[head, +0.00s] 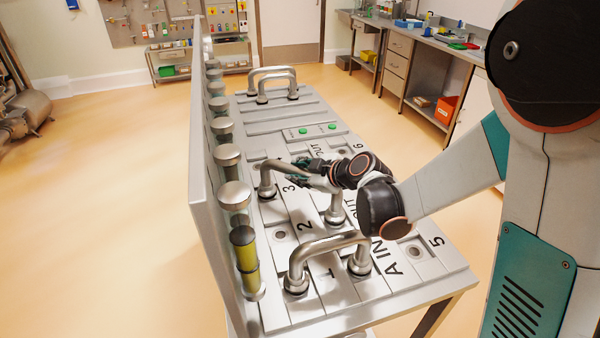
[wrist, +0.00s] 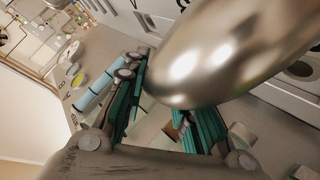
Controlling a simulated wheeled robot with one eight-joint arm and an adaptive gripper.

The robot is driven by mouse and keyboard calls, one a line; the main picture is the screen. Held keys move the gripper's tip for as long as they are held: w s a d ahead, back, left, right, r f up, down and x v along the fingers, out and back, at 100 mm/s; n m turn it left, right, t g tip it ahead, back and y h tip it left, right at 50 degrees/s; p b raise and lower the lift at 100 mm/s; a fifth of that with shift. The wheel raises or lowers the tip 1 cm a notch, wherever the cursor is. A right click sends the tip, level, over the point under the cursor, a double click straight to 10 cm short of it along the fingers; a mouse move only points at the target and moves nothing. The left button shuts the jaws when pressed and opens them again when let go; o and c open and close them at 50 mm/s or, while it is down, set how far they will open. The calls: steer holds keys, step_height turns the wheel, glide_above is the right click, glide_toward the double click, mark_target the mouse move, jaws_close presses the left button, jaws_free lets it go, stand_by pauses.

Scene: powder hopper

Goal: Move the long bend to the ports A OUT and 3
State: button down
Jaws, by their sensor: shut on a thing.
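The long bend (head: 318,183), a shiny steel pipe, spans the middle of the panel. Its left foot (head: 267,190) is at the port beside label 3. Its right foot (head: 335,214) is beside a partly covered OUT label. I cannot tell whether the feet are fully seated. My gripper (head: 305,171) is shut on its top span from the far side, and my wrist hides part of the pipe. In the wrist view, the pipe (wrist: 215,55) looms large between the teal fingers (wrist: 160,112).
Another steel bend (head: 325,243) joins port 1 and A IN in front. Two bends (head: 270,85) stand at the panel's far end. A row of capped cylinders (head: 234,195), one with yellow powder (head: 244,255), lines the left wall. The port by 2 (head: 280,235) is bare.

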steer(key=c, duration=1.2)
jaws_free()
steer(key=v, duration=1.2)
steer(key=s+d+m+g+h, duration=0.1)
steer(key=s+d+m+h, duration=0.1)
steer(key=s+m, duration=0.3)
steer(key=s+d+r+m+g+h, duration=0.1)
steer(key=s+d+m+h, duration=0.1)
steer(key=s+m, duration=0.3)
steer(key=s+d+m+h, duration=0.3)
steer(key=s+m, duration=0.1)
steer(key=s, duration=0.7)
steer(key=shift+s+d+r+m+g, duration=0.2)
steer(key=shift+s+r+m+g, duration=0.05)
steer(key=shift+s+m+g, duration=0.15)
